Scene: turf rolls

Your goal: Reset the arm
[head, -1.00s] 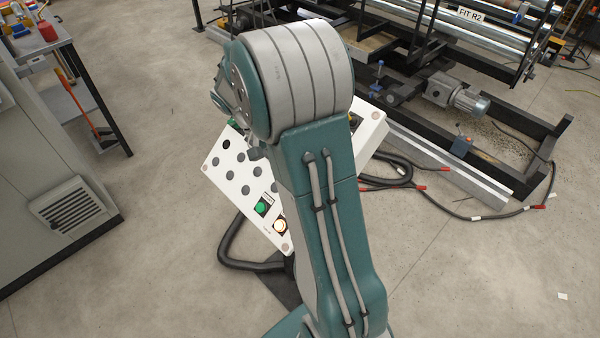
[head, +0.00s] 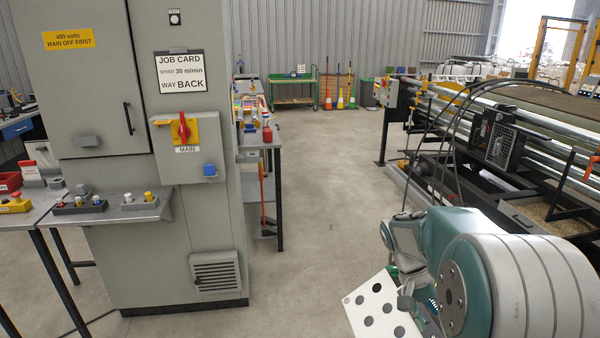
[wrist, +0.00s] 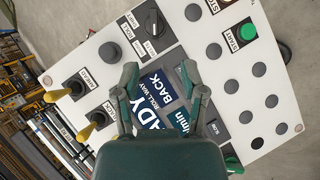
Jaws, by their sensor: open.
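My gripper (wrist: 158,78) is open and empty in the wrist view. Its two fingers stand apart in front of the display (wrist: 163,100) of a white control panel (wrist: 275,90). The display text reads in part "ROLL WAY BACK". I cannot tell if the fingertips touch the panel. A green START button (wrist: 247,32) is at the panel's upper right, and a black rotary switch (wrist: 152,24) is at its top. Two levers with yellow handles (wrist: 57,96) are at the left. In the head view my arm bends at lower right over the panel (head: 371,307).
A grey cabinet (head: 95,200) with a job card (head: 180,72) and a red main switch (head: 184,127) stands at left. A shelf of small controls (head: 135,203) juts from it. A roller machine (head: 500,150) fills the right. The floor (head: 320,190) between is open.

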